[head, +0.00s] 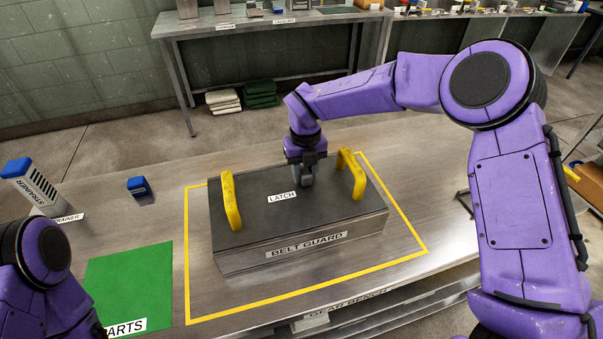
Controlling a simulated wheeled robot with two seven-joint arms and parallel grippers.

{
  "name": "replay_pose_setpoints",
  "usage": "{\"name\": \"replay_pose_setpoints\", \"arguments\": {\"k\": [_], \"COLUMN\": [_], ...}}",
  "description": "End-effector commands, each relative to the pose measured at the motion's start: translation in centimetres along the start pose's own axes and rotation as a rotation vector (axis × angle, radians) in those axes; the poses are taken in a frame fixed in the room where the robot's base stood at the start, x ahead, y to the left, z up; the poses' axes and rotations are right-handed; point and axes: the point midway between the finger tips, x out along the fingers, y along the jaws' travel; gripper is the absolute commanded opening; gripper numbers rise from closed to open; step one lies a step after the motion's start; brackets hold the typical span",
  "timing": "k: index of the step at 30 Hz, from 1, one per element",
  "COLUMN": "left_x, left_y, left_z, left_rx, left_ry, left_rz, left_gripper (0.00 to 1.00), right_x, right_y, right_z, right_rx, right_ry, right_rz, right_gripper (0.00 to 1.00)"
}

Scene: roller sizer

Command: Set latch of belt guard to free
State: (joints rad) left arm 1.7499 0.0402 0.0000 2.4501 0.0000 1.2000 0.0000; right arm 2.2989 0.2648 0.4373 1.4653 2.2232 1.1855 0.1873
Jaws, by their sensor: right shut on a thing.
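The belt guard (245,262) is a grey metal box with a dark top and two yellow handles, one on the left (231,201) and one on the right (352,174). It sits inside a yellow outline on the bench. A "LATCH" label (282,197) lies on its top. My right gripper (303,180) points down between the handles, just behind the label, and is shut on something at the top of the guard. The latch itself is hidden by the gripper, so its setting does not show. My left arm is at the lower left; its gripper is out of the picture.
A green mat (130,280) marked "ARTS" in its visible part lies left of the guard. A blue-topped strainer (33,183) and a small blue block (138,186) stand at the left. The bench (165,218) is bare between these and the guard.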

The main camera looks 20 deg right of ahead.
Motion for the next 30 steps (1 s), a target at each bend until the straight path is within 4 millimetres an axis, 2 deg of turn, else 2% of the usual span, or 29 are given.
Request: {"name": "replay_pose_setpoints", "arguments": {"k": [1, 2, 3, 13, 17, 24, 30], "left_x": [0.0, 0.0, 0.0, 0.2, 0.9, 1.7, 1.8], "left_y": [0.0, 0.0, 0.0, 0.0, 0.1, 0.2, 0.2], "left_z": [0.0, 0.0, 0.0, 0.1, 0.4, 0.7, 0.8], "left_rx": [0.000, 0.000, 0.000, 0.000, 0.000, 0.000, 0.000], "left_ry": [0.000, 0.000, 0.000, 0.000, 0.000, 0.000, 0.000], "left_rz": [0.000, 0.000, 0.000, 0.000, 0.000, 0.000, 0.000], "left_gripper": [0.58, 0.58, 0.58, 0.58, 0.58, 0.58, 0.58], "right_x": [-0.1, -0.1, -0.1, -0.6, -3.0, -8.6, -10.5], "right_y": [-0.1, -0.1, -0.1, 0.1, 0.0, 0.0, -0.1], "right_z": [0.1, 0.1, 0.1, 0.1, 0.2, 0.2, 0.1], "right_rx": [0.002, 0.002, 0.001, -0.001, 0.001, 0.000, 0.000], "right_ry": [-0.004, -0.004, -0.003, -0.002, -0.007, -0.006, -0.002], "right_rz": [-0.001, -0.001, -0.001, 0.000, 0.003, 0.002, 0.000], "right_gripper": [0.46, 0.55, 0.57, 0.57, 0.57, 0.57, 0.57]}}
